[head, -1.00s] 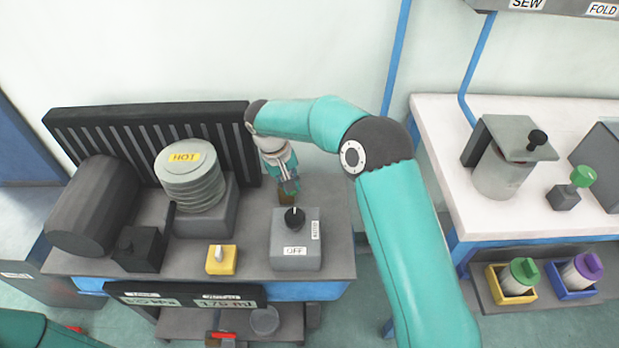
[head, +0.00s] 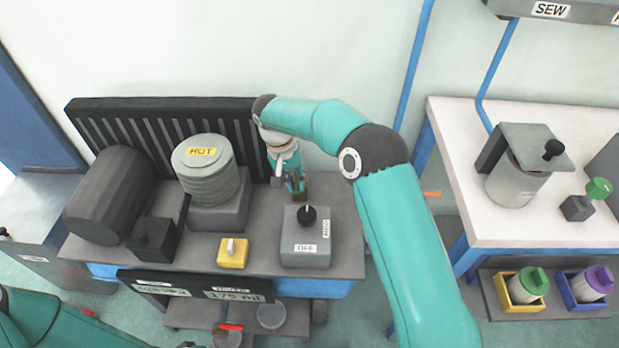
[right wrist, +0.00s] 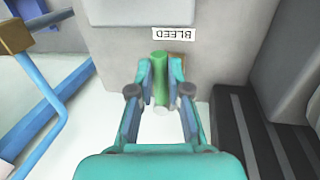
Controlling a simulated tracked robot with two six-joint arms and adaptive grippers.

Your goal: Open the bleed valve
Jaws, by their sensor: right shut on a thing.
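The bleed valve shows as a green handle (right wrist: 159,75) under an upside-down BLEED label (right wrist: 175,34) in the right wrist view. My right gripper (right wrist: 161,82) has its fingers shut on this green handle, one on each side. In the head view my right gripper (head: 296,188) points down at the back of the bench, behind the grey box with the black knob (head: 306,250). The handle itself is mostly hidden there. My left arm (head: 45,325) shows at the lower left, but its gripper is not in view.
A cylinder labelled HOT (head: 205,170), a dark drum (head: 108,198) and a black finned panel (head: 165,120) stand left of the right gripper. A yellow switch (head: 233,254) sits in front. A white table (head: 480,225) stands at the right, beyond a gap.

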